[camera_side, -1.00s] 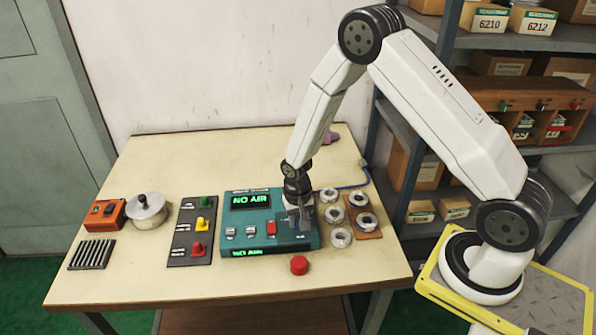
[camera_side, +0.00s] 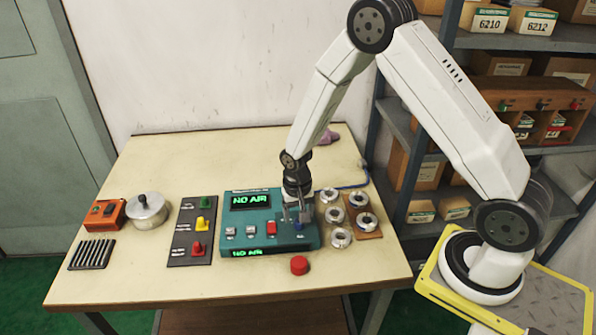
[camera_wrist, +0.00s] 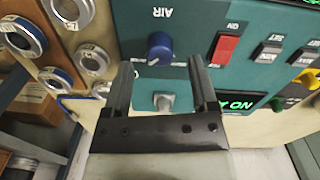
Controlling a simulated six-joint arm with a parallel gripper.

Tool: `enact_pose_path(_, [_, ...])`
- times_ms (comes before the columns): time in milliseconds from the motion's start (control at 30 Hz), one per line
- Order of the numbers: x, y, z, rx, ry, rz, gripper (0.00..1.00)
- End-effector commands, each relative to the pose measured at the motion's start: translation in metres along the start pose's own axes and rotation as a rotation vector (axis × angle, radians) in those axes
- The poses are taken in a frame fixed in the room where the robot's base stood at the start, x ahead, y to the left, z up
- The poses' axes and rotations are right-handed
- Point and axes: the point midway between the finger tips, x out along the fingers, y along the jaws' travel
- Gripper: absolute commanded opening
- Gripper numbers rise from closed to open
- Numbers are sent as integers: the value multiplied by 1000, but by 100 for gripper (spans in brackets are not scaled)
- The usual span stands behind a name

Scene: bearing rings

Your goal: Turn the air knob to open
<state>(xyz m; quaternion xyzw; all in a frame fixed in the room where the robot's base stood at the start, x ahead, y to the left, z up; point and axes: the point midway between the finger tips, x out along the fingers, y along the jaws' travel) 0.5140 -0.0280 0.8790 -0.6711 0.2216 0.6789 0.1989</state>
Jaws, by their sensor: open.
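The air knob (camera_wrist: 160,48) is a round blue knob on the teal control panel (camera_side: 263,240), with the label AIR beside it. It also shows in the side view (camera_side: 298,226), below my gripper. My gripper (camera_side: 298,212) appears just above the knob in the side view. The panel display (camera_side: 251,200) reads NO AIR in green.
A red switch (camera_side: 271,228) and grey switches stand left of the knob. Metal bearing rings (camera_side: 340,238) sit close on the right. A red button (camera_side: 299,265) is in front. The table's front is mostly clear.

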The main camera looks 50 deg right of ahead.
Motion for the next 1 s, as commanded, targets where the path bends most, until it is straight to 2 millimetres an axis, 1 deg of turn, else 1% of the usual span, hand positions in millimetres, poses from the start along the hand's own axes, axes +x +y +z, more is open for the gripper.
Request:
enact_pose_path(33, [-7, -1, -1, 0, 3, -2, 75])
enact_pose_path(200, [-27, -1, -1, 0, 3, -2, 75])
enact_pose_path(433, [-46, 0, 0, 0, 1, -1, 75])
enact_pose_path(600, [-51, 0, 0, 0, 0, 0, 75])
enact_pose_path(1000, [-53, 0, 1, -4, 2, -2, 75])
